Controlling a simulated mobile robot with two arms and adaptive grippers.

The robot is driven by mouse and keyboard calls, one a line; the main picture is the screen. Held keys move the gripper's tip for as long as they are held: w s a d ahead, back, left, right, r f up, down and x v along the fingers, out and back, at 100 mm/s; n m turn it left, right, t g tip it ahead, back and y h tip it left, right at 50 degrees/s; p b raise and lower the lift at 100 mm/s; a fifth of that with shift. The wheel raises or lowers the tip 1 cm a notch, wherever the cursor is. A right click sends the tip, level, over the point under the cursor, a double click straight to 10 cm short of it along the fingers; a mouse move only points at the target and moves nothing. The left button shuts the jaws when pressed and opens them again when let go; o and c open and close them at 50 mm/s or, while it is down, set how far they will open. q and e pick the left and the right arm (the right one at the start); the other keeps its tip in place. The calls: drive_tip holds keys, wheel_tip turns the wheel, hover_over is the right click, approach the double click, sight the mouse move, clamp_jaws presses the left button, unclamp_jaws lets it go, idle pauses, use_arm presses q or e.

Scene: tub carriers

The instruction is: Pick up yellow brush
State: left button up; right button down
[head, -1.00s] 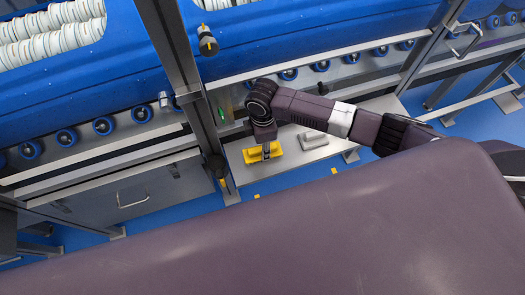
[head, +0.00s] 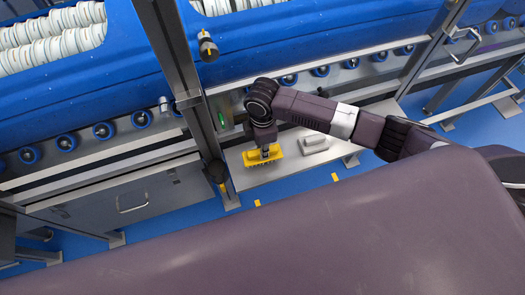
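The yellow brush (head: 263,156) is at my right gripper (head: 265,149), over the left part of a light grey shelf (head: 285,172). The gripper points down at the top of the brush, and the brush hangs from it with its bristle side down. The fingers are small and partly hidden by the wrist, but they appear shut on the brush. I cannot tell exactly how high the brush is above the shelf. My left gripper is not in view.
A grey brush-like block (head: 315,145) lies on the shelf to the right of the yellow brush. A metal post (head: 196,105) stands close on the left. Blue tubs (head: 270,40) on rollers run behind. Blue floor (head: 300,190) lies in front of the shelf.

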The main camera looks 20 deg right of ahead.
wheel_tip(320, 180, up, 18)
drive_tip(key=b, duration=0.1)
drive_tip(key=shift+b, duration=0.35)
drive_tip(key=c, duration=2.3)
unclamp_jaws()
drive_tip(key=shift+c, duration=0.2)
clamp_jaws()
